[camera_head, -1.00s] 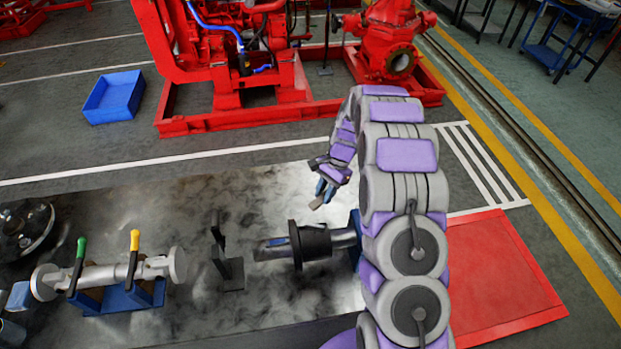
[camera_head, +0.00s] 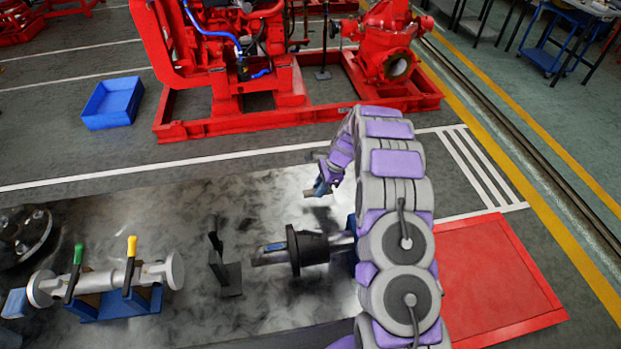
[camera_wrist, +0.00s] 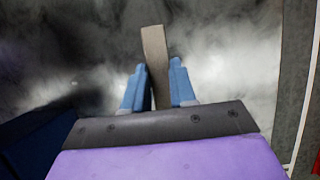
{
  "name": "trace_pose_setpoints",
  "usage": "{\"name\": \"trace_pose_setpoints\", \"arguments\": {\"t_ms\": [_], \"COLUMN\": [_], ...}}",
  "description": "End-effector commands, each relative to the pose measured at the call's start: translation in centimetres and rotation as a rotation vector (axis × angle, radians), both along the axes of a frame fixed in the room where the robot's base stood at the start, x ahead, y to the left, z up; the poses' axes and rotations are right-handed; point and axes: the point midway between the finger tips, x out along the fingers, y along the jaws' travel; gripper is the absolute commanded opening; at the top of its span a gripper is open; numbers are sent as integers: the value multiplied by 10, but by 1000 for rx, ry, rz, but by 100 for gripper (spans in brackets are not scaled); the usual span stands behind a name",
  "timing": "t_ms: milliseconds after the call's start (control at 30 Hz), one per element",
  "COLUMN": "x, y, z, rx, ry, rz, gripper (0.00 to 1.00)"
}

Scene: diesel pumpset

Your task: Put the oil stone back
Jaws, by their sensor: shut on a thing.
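The oil stone (camera_wrist: 155,58) is a grey-brown bar. It is held between the blue fingers of my gripper (camera_wrist: 157,86) and sticks out past their tips in the wrist view. In the head view, my gripper (camera_head: 321,187) hangs over the metal bench top (camera_head: 210,215), near its far edge and beyond the black hub on a shaft (camera_head: 308,247). The stone shows there only as a small grey end (camera_head: 311,192). The gripper is shut on the stone, which appears clear of the bench, though the exact height is hard to tell.
A blue bin (camera_head: 112,103) and red pumpset (camera_head: 290,115) are on the floor beyond. The bench's far middle is clear.

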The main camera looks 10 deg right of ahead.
Motion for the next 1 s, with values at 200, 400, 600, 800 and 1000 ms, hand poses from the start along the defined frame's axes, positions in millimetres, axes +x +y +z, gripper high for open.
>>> {"name": "trace_pose_setpoints", "arguments": {"t_ms": [200,400,600,800,1000], "x": [29,51,70,83,86], "y": [4,8,12,14,15], "z": [-3,-5,-6,-7,-8], "rx": [-2,-1,-2,-1,-1], "ry": [-4,-4,-7,-6,-3], "rz": [2,0,1,2,1], "gripper": [2,2,2,2,2]}}
